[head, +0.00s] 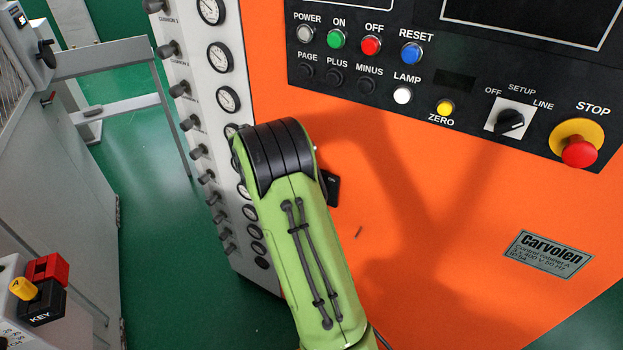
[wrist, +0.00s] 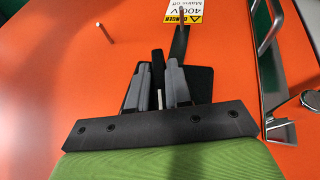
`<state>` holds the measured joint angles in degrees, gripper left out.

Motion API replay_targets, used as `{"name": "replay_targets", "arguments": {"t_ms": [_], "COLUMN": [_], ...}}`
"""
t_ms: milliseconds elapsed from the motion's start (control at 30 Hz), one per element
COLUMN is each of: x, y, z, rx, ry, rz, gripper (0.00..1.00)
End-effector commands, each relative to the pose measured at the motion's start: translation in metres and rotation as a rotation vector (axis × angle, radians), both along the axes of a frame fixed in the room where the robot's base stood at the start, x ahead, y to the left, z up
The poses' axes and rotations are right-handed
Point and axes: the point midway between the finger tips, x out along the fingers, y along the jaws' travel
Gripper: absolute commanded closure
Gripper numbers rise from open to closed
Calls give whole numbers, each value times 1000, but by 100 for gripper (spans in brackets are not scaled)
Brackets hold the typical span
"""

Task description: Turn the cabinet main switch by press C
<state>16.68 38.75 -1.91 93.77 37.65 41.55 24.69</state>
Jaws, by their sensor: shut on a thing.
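The orange cabinet (head: 420,210) carries the main switch, whose black plate (head: 332,188) with an "ON" mark shows just right of my arm in the head view. In the wrist view the black plate (wrist: 203,86) lies behind my gripper (wrist: 164,72). Its grey fingers are close together, shut on the switch handle, which they mostly hide. A dark bar (wrist: 180,42) extends up from the plate, over the lower edge of a "400 V" danger label (wrist: 184,12). My green arm covers the gripper in the head view. The handle's exact angle is hard to tell.
A nameplate (head: 548,254) reads "Control cabinet A". Above are panel buttons, a rotary selector (head: 510,122) and a red stop button (head: 579,151). A column of gauges (head: 220,57) stands left. A metal handle (wrist: 268,30) and a small peg (wrist: 107,33) flank the switch.

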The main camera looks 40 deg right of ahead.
Motion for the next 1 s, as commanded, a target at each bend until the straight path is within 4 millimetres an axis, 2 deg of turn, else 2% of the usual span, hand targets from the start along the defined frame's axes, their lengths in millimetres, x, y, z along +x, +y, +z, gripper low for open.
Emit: {"name": "replay_targets", "arguments": {"t_ms": [33, 500, 1000], "x": [1, 0, 0], "y": [1, 0, 0], "z": [8, 4, 1], "rx": [-12, -113, -142], "ry": [49, 373, 470], "rz": [3, 1, -1], "gripper": [100, 100, 100]}}
